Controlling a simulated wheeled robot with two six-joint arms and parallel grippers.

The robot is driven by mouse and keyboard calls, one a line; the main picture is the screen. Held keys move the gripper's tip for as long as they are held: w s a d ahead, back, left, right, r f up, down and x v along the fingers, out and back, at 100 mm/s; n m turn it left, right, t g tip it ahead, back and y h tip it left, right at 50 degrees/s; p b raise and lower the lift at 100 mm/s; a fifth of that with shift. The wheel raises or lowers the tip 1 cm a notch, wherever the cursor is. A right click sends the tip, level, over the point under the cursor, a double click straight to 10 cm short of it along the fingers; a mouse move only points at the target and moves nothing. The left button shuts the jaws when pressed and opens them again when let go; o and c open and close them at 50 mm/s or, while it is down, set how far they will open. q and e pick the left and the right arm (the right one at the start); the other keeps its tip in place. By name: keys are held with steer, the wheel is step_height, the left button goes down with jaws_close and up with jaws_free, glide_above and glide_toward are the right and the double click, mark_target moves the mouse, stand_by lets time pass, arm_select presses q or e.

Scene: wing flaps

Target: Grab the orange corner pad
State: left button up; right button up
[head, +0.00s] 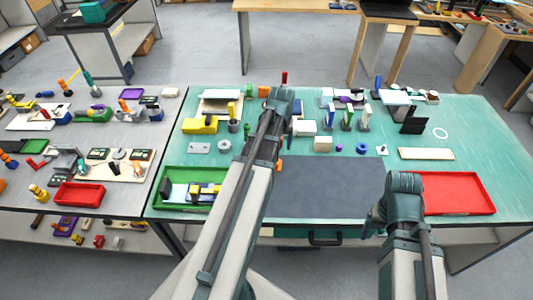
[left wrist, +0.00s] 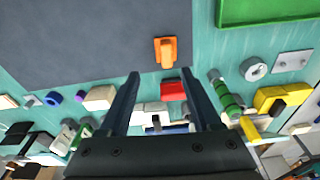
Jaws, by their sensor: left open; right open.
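The orange corner pad (left wrist: 166,52) lies at the edge of the dark grey mat, near the top middle of the left wrist view. In the head view a bit of orange (head: 279,164) shows beside my left arm; the arm hides the rest. My left gripper (left wrist: 161,78) is open, its two fingers spread. The pad appears between and just beyond the fingertips, apart from them, and nothing is held. My right gripper (head: 373,222) is open near the front right of the mat, partly hidden by its own arm, with nothing seen in it.
A red block (left wrist: 173,90) lies close to the pad. A green tray (head: 172,178) is left of the mat (head: 325,185) and a red tray (head: 455,193) right of it. Several parts crowd the table's back.

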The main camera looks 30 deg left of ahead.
steer(key=shift+o, duration=1.1)
steer(key=shift+w+a+f, duration=0.1)
steer(key=shift+a+f, duration=0.05)
steer(key=shift+a, duration=0.25)
arm_select(q)
steer(key=f+b, duration=0.2)
steer(key=w+a+f+b, duration=0.1)
steer(key=f+b, duration=0.5)
steer(key=shift+w+a+f, duration=0.15)
steer(key=shift+w+a, duration=0.05)
steer(key=shift+a, duration=0.1)
steer(key=shift+f, duration=0.1)
arm_select(e)
step_height(320, 180, down, 8)
steer(key=shift+f, duration=0.15)
steer(key=shift+a, duration=0.1)
arm_select(q)
steer(key=f+b, duration=0.1)
steer(key=b, duration=0.1)
steer(key=f+b, duration=0.1)
steer(key=f, duration=0.1)
steer(key=w+a+f+b, duration=0.1)
steer(key=f+b, duration=0.1)
steer(key=shift+w+b, duration=0.1)
steer(key=shift+b, duration=0.2)
arm_select(e)
step_height(320, 180, down, 5)
steer(key=shift+r, duration=0.1)
arm_select(q)
steer(key=shift+c, duration=0.3)
